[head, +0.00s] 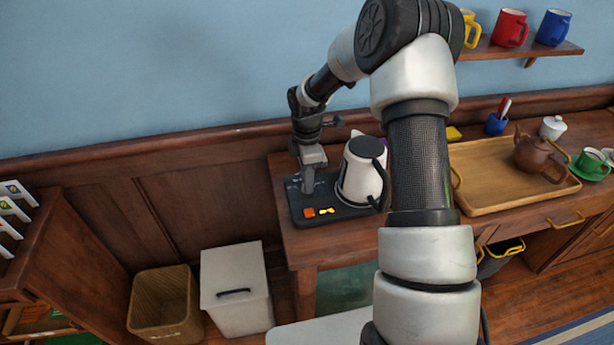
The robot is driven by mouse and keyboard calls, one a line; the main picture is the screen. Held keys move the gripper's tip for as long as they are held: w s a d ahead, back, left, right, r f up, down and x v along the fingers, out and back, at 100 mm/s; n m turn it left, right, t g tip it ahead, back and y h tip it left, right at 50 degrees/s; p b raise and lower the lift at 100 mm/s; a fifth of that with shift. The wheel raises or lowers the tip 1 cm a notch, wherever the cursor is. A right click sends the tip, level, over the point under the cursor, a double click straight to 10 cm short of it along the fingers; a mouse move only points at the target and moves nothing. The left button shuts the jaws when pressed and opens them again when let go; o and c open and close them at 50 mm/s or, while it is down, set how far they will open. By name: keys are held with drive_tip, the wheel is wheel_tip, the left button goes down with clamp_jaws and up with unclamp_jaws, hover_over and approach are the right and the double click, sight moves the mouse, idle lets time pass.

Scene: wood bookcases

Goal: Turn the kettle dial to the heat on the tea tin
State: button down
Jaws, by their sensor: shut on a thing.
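The white and black kettle (358,172) stands upright on the right part of its dark base (345,212). An orange button and a small lit yellow display (326,211) show at the front of the base. My gripper (308,188) points down at the left part of the base and is shut on the dial there. The dial itself is hidden by the fingers, so its setting cannot be read. No tea tin can be made out clearly; a sliver of purple shows behind the kettle, beside my arm.
A wooden tray (478,205) with a brown teapot (540,155) is to the right on the counter. A white lidded jar (552,127) and green cup (590,162) stand nearby. A white bin (236,290) and wicker basket (163,305) stand on the floor. My arm hides part of the counter.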

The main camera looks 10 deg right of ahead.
drive_tip(key=shift+n+p, duration=0.4)
drive_tip(key=shift+n, duration=0.9)
drive_tip(key=c, duration=1.5)
unclamp_jaws()
wheel_tip(320, 180, up, 17)
drive_tip(key=shift+r+p, duration=0.2)
drive_tip(key=shift+p, duration=0.4)
